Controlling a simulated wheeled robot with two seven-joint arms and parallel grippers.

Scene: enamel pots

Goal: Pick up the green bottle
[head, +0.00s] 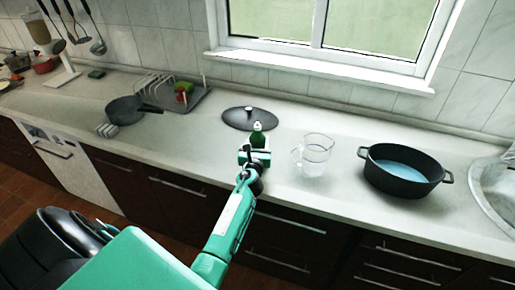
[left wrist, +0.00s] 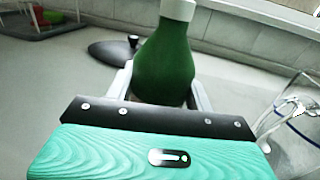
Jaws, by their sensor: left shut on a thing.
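The green bottle (head: 257,138) with a pale cap stands upright in the middle of the counter in the head view. In the left wrist view the bottle (left wrist: 165,62) fills the space between the fingers, its white cap at the top. My left gripper (head: 255,154) is shut on the bottle, with one finger on each side of it; the gripper also shows in the left wrist view (left wrist: 160,88). The bottle's base is hidden behind the gripper, so I cannot tell whether it touches the counter. My right gripper is not in view.
A clear glass jug (head: 314,156) stands close to the right of the bottle. A black pot (head: 402,184) with blue inside is farther right. A dark lid (head: 246,118) lies just behind the bottle. A dark pan (head: 124,110) and a rack tray (head: 196,105) are at left.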

